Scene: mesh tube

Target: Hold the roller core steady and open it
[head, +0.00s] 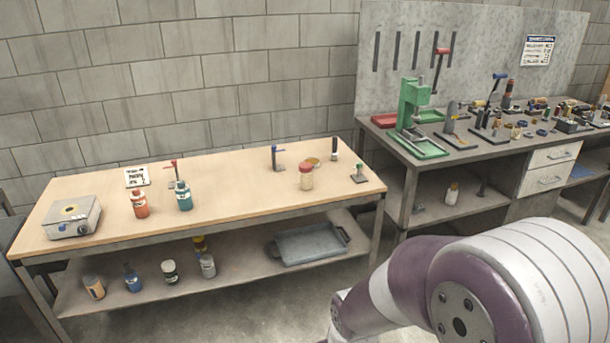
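I cannot make out for certain which thing is the roller core. A short pale cylinder with a red top (306,177) stands upright on the right part of the wooden table (235,205). It is small, and its details are unclear. My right arm crosses the lower right of the head view, but its gripper is outside the picture. My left arm and gripper do not show.
A hotplate-like box (72,218), a red bottle (139,204) and a teal bottle (184,195) stand on the table's left half. The table's middle is clear. A grey tray (308,244) lies on the lower shelf. A green press (414,115) stands on the right bench (398,150).

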